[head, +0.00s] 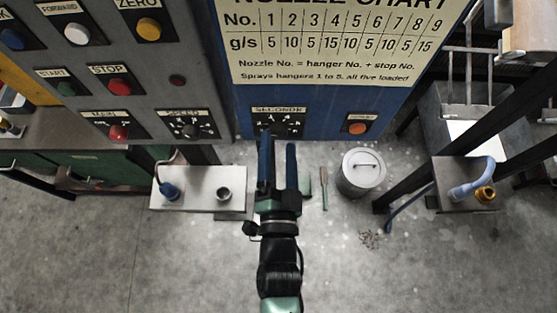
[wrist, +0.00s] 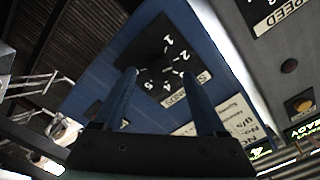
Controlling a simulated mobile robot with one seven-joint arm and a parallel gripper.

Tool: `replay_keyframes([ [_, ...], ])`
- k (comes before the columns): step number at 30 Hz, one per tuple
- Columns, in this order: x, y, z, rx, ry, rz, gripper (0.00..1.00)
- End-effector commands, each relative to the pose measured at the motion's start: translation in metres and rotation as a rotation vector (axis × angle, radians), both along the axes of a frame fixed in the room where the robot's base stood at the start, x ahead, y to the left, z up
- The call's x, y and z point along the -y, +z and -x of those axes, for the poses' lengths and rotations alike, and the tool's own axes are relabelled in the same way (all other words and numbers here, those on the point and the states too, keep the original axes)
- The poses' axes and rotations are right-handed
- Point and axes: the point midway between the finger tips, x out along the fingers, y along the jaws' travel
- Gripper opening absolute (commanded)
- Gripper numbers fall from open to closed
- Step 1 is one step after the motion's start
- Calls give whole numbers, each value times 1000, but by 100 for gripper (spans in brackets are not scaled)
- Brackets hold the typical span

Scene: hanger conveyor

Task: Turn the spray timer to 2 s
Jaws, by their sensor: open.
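The spray timer is a dark dial labelled SECONDS (head: 278,122) on the lower part of the blue panel. In the wrist view the dial (wrist: 164,62) shows white figures, among them 1, 2 and 5. Its knob is dark against a dark plate, and I cannot tell where it points. My gripper (head: 278,144) is open and empty, with its two blue fingers reaching up toward the dial from below. In the wrist view the gripper (wrist: 158,74) has its fingertips on either side of the dial's lower area. I cannot tell whether they touch it.
An orange button (head: 357,127) sits right of the dial. A grey panel (head: 206,85) at left carries a SPEED knob (head: 190,130) and several buttons. A nozzle chart (head: 340,40) is above.

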Motion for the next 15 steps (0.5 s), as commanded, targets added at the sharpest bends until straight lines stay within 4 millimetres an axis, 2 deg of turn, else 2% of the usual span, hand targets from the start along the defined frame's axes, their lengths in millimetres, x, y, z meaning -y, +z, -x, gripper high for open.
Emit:
replay_keyframes([
  [9, 0, -4, 59, -4, 0, 0, 74],
  [15, 0, -3, 89, -3, 1, 0, 74],
])
